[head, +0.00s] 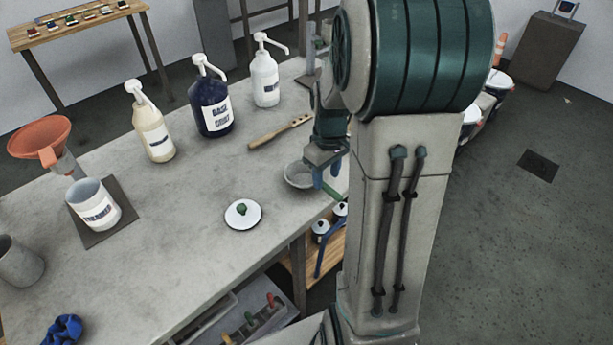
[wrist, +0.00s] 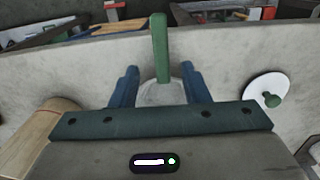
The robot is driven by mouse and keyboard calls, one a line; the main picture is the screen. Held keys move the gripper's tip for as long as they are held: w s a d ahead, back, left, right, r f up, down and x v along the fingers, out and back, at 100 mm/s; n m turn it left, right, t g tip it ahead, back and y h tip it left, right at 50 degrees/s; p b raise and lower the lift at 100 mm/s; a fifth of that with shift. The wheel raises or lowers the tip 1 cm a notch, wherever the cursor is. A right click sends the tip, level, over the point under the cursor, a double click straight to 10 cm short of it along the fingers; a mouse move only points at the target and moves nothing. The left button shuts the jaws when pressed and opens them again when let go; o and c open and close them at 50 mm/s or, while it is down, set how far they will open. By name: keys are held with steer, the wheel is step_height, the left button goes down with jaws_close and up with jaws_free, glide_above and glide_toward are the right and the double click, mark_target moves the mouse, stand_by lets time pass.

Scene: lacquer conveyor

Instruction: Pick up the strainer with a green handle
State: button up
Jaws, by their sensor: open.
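The strainer (head: 298,176) lies on the grey worktop near its right edge, a shallow round bowl with a green handle (head: 333,193) reaching toward the edge. My gripper (head: 327,172) is close above the strainer and partly hides it. In the wrist view, my gripper's two blue fingers (wrist: 160,70) are apart, with the green handle (wrist: 160,47) and the pale bowl (wrist: 160,94) showing between them. The handle points away from my gripper's base. I cannot tell whether the fingers are level with the handle.
A white lid with a green knob (head: 243,216) lies left of the strainer, and a wooden paddle (head: 276,134) lies behind it. Pump bottles (head: 212,108) stand farther back. A labelled pot (head: 93,205) and an orange funnel (head: 40,135) are at left. A lower shelf holds ladles (head: 320,245).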

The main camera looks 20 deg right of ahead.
mark_target(325, 185)
step_height(325, 185, down, 5)
steer(key=shift+a+f, duration=0.1)
steer(key=shift+c, duration=0.3)
jaws_close()
